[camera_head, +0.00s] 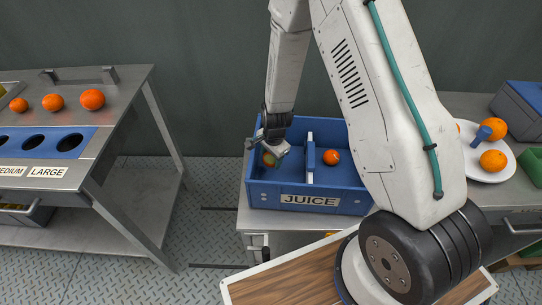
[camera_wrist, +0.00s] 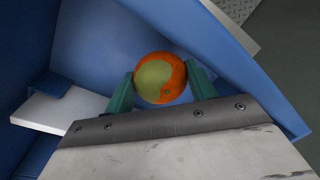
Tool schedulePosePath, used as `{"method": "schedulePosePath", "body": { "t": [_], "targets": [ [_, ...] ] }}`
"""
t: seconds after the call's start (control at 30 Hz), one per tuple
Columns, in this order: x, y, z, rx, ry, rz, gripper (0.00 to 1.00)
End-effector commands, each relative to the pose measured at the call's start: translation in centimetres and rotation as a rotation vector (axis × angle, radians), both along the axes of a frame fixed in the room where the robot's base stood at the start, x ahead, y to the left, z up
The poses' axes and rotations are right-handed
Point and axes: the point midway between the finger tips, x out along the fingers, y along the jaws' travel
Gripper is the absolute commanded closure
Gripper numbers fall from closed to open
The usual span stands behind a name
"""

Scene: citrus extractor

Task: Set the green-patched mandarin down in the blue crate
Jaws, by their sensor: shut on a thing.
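The green-patched mandarin (camera_wrist: 160,78) is orange with a large olive-green patch. My gripper (camera_wrist: 160,84) is shut on it, with one green finger on each side. In the head view the mandarin (camera_head: 269,160) shows at my gripper (camera_head: 272,153), inside the left compartment of the blue crate (camera_head: 262,197), labelled JUICE. Blue crate walls and floor surround it in the wrist view. I cannot tell whether the mandarin touches the crate floor. A plain orange mandarin (camera_head: 331,157) lies in the crate's right compartment.
A blue and white divider (camera_head: 310,160) splits the crate. My arm hides part of its right side. At left, a sorting table (camera_head: 120,110) holds several mandarins and labelled holes. At right, a white plate (camera_head: 507,166) carries oranges and a blue item.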

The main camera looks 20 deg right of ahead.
Motion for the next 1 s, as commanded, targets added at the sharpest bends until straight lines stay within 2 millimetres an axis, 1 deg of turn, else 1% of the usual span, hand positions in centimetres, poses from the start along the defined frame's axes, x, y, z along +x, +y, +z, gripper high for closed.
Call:
{"method": "schedulePosePath", "body": {
  "t": [0.03, 0.43, 0.47, 0.5, 0.53, 0.83, 0.93, 1.0],
  "targets": [
    [-1.3, -0.2, -1.2, -0.001, 0.033, -0.006, 0.69],
    [-1.4, -0.1, -1.4, 0.0, 0.039, -0.005, 0.69],
    [-1.4, -0.1, -1.4, 0.0, 0.039, -0.005, 0.36],
    [-1.4, -0.1, -1.4, 0.0, 0.039, -0.005, 0.25],
    [-1.4, -0.1, -1.4, 0.0, 0.04, -0.005, 0.19],
    [-1.4, -0.1, -1.1, 0.0, 0.039, -0.005, 0.19],
    [-1.4, -0.1, -0.2, 0.0, 0.034, -0.004, 0.19],
    [-1.5, -0.1, 0.9, 0.0, 0.03, -0.003, 0.19]
  ]
}}
